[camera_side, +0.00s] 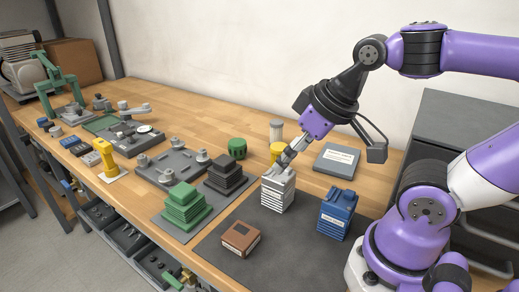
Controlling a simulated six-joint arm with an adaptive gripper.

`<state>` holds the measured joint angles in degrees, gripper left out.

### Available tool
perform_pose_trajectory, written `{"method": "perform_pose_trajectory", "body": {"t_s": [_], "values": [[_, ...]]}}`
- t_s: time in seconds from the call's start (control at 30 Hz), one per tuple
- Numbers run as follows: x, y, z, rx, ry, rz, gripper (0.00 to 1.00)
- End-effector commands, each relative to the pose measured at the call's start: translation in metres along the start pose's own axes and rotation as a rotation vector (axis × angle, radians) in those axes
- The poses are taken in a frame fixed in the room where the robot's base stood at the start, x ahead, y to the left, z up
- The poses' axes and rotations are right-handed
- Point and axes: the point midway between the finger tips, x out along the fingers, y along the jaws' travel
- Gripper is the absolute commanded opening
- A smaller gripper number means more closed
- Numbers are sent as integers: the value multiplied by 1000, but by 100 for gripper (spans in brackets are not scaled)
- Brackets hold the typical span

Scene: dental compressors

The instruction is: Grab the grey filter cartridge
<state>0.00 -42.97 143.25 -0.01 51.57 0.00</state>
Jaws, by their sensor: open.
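A light grey ribbed block, which looks like the grey filter cartridge (277,192), stands upright on the dark mat, right of the black stepped block. My gripper (284,161) points down and left, with its fingertips at the top of this cartridge. The jaws are open, but the gap between the fingers is hard to see at this size. I cannot tell whether the fingers touch the cartridge.
On the dark mat (215,254) stand a blue block (337,213) and a brown box (240,239). Green (183,208) and black (226,174) stepped blocks are to the left. A yellow cylinder (277,151) and a labelled grey box (337,160) are behind my gripper.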

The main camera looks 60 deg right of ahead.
Motion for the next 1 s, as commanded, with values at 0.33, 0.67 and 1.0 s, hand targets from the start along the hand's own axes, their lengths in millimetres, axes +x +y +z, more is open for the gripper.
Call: {"method": "perform_pose_trajectory", "body": {"t_s": [0.33, 0.67, 1.0], "values": [[0, 14, -25, 70, -13, 34, 84], [50, 127, -129, 442, -65, 210, 84], [125, 248, -143, 727, -92, 344, 84]]}}
